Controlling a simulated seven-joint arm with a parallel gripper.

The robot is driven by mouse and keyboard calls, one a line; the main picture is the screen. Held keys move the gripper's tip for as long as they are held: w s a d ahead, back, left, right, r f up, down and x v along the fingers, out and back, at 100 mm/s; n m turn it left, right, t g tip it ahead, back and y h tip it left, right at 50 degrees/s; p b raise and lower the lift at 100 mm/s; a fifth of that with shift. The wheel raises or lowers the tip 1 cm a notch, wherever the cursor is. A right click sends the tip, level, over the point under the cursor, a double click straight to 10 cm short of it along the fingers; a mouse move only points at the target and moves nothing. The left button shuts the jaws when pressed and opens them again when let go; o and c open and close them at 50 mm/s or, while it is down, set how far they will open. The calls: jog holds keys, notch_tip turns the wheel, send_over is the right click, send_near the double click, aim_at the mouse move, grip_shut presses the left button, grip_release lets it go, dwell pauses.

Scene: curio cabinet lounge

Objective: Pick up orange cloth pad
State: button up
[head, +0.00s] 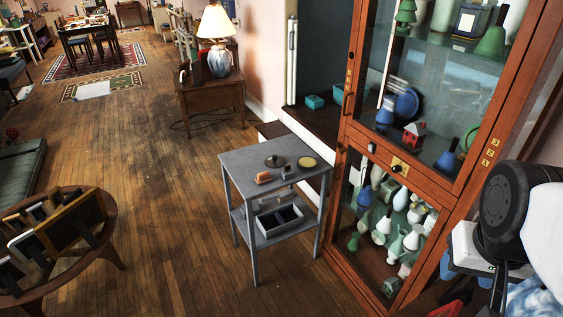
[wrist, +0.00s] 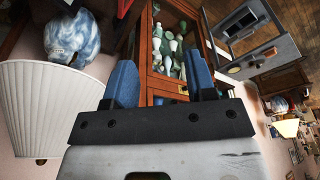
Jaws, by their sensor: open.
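The orange cloth pad (head: 264,178) is a small orange-tan piece lying on the top of a grey two-tier side table (head: 235,162). On the same top are a dark round dish (head: 275,161), a yellow round disc (head: 307,162) and a small greyish item (head: 287,172). In the wrist view, my gripper (wrist: 161,78) has two blue fingers spread apart with nothing between them. It is well away from the pad.
A tall wooden glass-fronted cabinet (head: 341,180) full of vases and ornaments stands right of the table. A divided dark tray (head: 280,220) sits on the lower shelf. A round table with frames (head: 95,262) is at lower left. A lamp (head: 217,22) stands behind. Open wooden floor lies left.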

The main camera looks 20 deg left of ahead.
jog(key=w+a+r+m, duration=0.15)
jog(key=w+a, duration=0.25)
jog(key=w, duration=0.7)
jog(key=w+a+r+m, duration=0.15)
jog(key=w+a, duration=0.25)
jog(key=w, duration=0.6)
jog(key=w+a+f+m+g, duration=0.1)
jog(key=w+a+f, duration=0.1)
jog(key=w+a, duration=0.55)
jog(key=w+a+f+m, duration=0.15)
jog(key=w+a, duration=0.35)
jog(key=w, duration=0.5)
jog(key=m+g, duration=0.2)
jog(key=m, duration=0.1)
send_over(264, 173)
notch_tip(264, 173, down, 29)
jog(key=shift+s+d+f, duration=0.1)
jog(key=shift+f, duration=0.05)
jog(key=shift+a+f, duration=0.2)
